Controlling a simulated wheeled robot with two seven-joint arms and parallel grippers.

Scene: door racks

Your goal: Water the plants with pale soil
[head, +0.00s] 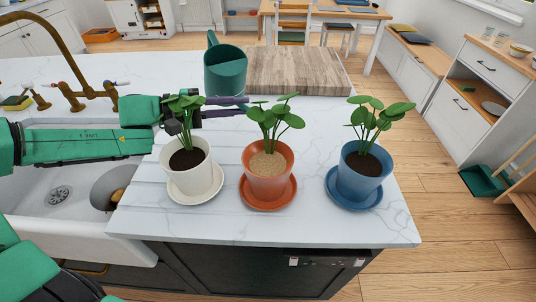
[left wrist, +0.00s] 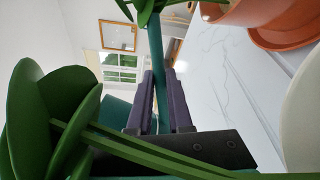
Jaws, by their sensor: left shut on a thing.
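My left gripper (head: 240,103) reaches behind the white pot. In the left wrist view its purple fingers (left wrist: 160,100) are shut on a thin teal part of the watering can (left wrist: 157,55). The terracotta pot (head: 267,184) in the middle holds pale, sandy soil (head: 267,165). The white pot (head: 188,177) on the left and the blue pot (head: 357,185) on the right hold dark soil. Each pot has a leafy plant and a saucer. My right gripper is not in view.
The wooden board (head: 300,70) lies at the back of the white counter (head: 310,118). A sink (head: 75,175) with a brass tap (head: 80,65) is at the left. Leaves (left wrist: 50,120) hang close to the left wrist camera. The counter's right front corner is bare.

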